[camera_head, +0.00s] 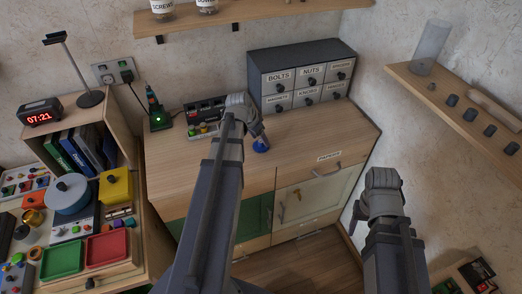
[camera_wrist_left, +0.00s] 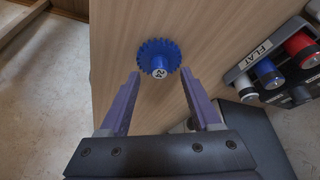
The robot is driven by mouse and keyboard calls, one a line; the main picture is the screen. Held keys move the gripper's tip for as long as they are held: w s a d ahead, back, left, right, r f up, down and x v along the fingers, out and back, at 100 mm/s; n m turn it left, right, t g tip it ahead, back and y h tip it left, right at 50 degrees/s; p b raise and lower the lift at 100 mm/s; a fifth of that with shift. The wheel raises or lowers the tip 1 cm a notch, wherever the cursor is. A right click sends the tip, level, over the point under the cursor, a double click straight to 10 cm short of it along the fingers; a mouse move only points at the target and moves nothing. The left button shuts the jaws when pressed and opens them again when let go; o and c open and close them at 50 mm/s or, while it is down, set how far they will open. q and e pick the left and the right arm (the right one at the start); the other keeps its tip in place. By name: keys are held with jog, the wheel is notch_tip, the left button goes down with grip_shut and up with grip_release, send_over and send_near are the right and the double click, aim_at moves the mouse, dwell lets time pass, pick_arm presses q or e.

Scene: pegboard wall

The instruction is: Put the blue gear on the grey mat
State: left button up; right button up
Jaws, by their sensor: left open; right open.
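The blue gear (camera_head: 260,146) lies on the wooden cabinet top near its front edge. My right gripper (camera_head: 383,182) is open and empty, away to the right. I cannot make out a grey mat.
The top's right part is clear. A cluttered bench with red and green trays (camera_head: 106,248) is at left. A wall shelf (camera_head: 455,115) is at right.

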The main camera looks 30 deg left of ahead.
pick_arm(q)
jog(key=shift+w+d+f, duration=0.1)
jog(key=shift+w+f, duration=0.15)
jog(key=shift+f, duration=0.4)
jog(key=shift+r, duration=0.1)
grip_shut()
